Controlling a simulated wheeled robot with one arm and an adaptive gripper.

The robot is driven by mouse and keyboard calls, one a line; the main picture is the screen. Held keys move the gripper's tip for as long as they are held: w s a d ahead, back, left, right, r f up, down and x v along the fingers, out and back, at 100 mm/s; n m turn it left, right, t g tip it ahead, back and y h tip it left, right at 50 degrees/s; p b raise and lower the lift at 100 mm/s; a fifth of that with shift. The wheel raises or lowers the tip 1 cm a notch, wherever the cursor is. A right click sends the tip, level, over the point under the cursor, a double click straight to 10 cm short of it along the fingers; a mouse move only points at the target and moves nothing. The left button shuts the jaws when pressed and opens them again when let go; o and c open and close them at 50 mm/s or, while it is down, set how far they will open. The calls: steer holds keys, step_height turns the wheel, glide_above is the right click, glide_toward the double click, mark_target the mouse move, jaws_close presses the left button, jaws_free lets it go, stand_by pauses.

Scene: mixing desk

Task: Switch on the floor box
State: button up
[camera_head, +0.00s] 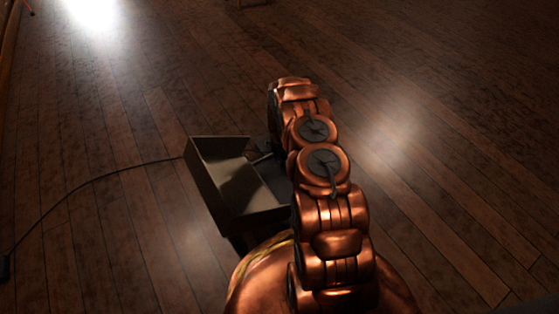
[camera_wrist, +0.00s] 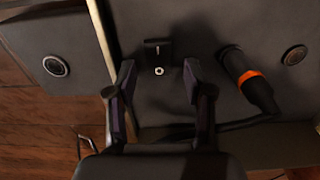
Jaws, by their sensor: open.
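The floor box (camera_head: 238,180) is a dark, hard-edged box left of my arm in the head view. In the wrist view its grey panel (camera_wrist: 215,35) fills the upper right. A small black switch-like block (camera_wrist: 158,50) sits on the panel, with a pale ring at its lower edge. My gripper (camera_wrist: 160,76) is open and empty, its two fingers apart on either side just below the block. I cannot tell whether a finger touches the panel. In the head view my arm hides most of the gripper. The state of the switch is not clear.
A black plug with an orange band (camera_wrist: 250,80) stands in the panel right of my gripper. A round fitting (camera_wrist: 295,55) is beyond it. A grey panel (camera_wrist: 40,35) with a round fitting is at left. A cable (camera_head: 90,182) runs left across the clear wooden floor.

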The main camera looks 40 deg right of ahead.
steer(key=shift+f, duration=0.15)
jaws_close()
stand_by(0.4)
steer(key=shift+d, duration=0.1)
steer(key=shift+d+r+y+p, duration=0.2)
steer(key=shift+y+p, duration=0.1)
steer(key=shift+p, duration=0.4)
steer(key=shift+d+f+y+p, duration=0.1)
steer(key=shift+f+y+p, duration=0.05)
steer(key=shift+y+p, duration=0.95)
jaws_free()
